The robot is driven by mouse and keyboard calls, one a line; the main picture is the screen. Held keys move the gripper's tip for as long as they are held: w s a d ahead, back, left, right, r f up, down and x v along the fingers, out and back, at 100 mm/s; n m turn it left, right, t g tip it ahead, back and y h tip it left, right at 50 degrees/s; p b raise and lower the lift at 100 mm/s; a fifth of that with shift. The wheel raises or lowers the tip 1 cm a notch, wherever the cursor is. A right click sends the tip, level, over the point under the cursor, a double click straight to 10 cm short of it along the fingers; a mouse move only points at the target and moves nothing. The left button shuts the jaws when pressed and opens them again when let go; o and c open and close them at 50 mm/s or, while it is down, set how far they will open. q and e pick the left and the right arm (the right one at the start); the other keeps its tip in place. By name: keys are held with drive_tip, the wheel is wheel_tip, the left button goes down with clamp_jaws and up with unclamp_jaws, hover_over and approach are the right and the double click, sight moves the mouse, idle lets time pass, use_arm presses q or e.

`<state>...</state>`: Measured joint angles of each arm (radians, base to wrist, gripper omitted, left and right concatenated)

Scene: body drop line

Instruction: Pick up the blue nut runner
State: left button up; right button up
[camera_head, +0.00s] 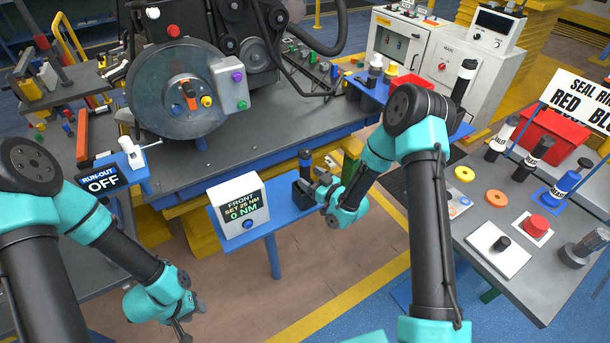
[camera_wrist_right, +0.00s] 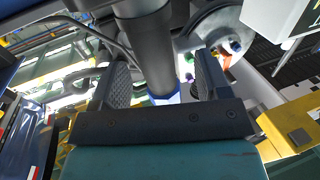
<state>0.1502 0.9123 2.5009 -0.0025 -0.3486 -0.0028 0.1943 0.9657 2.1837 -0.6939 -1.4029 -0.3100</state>
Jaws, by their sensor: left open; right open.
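The nut runner (camera_head: 305,158) is a dark upright cylinder standing at a dark holder on the small blue stand (camera_head: 270,226). In the right wrist view the nut runner (camera_wrist_right: 146,50) is a dark shaft with a blue band, between my two finger pads. My right gripper (camera_head: 312,188) is open around it; it also shows in the wrist view (camera_wrist_right: 160,85), and I cannot tell whether the pads touch it. My left gripper (camera_head: 187,325) is open and empty, low over the floor at the lower left. The holder and right fingers partly hide the tool's lower part.
A display box (camera_head: 240,207) reading "0 NM" stands left of the nut runner. Behind is a grey bench (camera_head: 270,120) with a large round drum (camera_head: 178,90). The right table (camera_head: 525,265) holds bottles, discs and a red button.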

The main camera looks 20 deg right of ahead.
sight(301, 170)
drive_tip(key=shift+d+x, duration=0.2)
drive_tip(key=shift+x, duration=2.45)
drive_tip(key=shift+w+f, duration=0.1)
drive_tip(key=c, duration=1.3)
wheel_tip(301, 170, up, 18)
drive_tip(key=shift+r, duration=0.1)
